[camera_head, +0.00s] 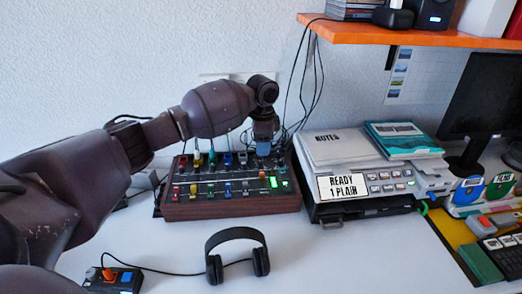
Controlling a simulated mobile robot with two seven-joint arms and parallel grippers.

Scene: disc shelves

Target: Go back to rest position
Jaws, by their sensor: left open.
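My left arm reaches in from the left across the desk. Its gripper (264,142) points down over the back right part of a wood-sided control box (230,208) with several coloured sliders and knobs. The gripper is open. A small blue patch shows at its fingertips, and I cannot tell what it belongs to or whether the fingers touch the box. My right gripper is not in view.
Black headphones (238,234) lie in front of the box, and a small control pad (112,280) sits front left. A printer (362,192) carrying books stands right of the box. An orange shelf (420,36) overhangs the back right. Cables hang behind the gripper.

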